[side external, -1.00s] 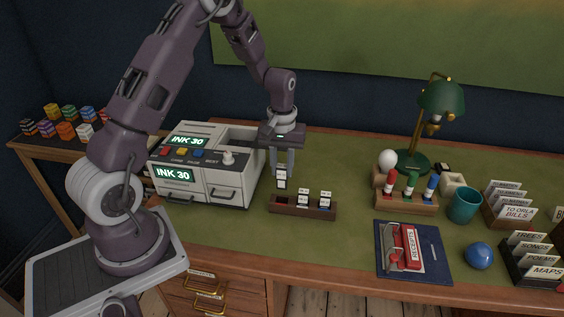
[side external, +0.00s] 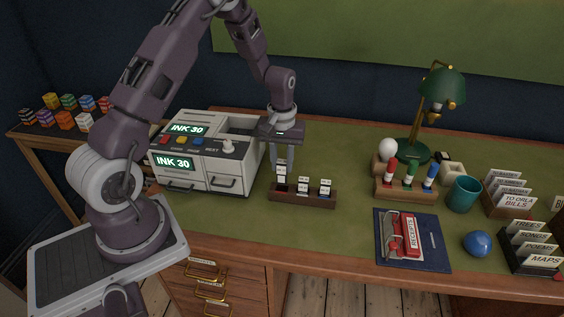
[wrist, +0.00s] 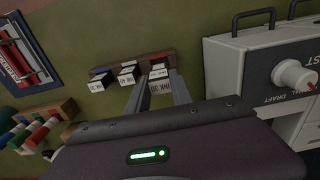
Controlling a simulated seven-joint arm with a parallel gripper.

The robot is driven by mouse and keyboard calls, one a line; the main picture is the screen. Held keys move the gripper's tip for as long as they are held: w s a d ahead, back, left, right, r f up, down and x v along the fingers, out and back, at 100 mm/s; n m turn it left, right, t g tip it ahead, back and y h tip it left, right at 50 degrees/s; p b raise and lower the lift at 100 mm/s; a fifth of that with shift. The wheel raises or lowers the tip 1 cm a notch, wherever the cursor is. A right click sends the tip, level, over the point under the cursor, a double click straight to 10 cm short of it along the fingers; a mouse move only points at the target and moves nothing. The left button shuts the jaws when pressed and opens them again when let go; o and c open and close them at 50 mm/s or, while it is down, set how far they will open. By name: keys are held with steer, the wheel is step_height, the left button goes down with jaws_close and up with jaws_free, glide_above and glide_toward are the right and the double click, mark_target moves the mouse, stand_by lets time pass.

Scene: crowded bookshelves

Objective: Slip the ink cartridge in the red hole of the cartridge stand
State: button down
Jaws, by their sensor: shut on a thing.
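The dark wooden cartridge stand (side external: 303,201) sits on the green desk top. Two white-and-dark ink cartridges (side external: 303,187) (side external: 325,188) stand in its middle and right holes. My gripper (side external: 283,170) is shut on a third ink cartridge (side external: 281,186), upright over the stand's left end. In the wrist view this held cartridge (wrist: 161,86) reads "INK 30" between my fingers (wrist: 156,95). Red shows at that end of the stand (wrist: 158,55), behind the cartridge. Its lower end is at the left hole; I cannot tell how deep it sits.
A grey-white ink machine (side external: 208,160) with a knob and drawers stands close on the left. Desk in front of the stand is clear.

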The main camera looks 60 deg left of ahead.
mark_target(282, 176)
steer(key=shift+f, duration=2.7)
steer(key=c, duration=1.1)
jaws_free()
steer(key=shift+o, duration=0.2)
steer(key=shift+r, duration=0.1)
steer(key=shift+r, duration=3.4)
steer(key=shift+r, duration=0.1)
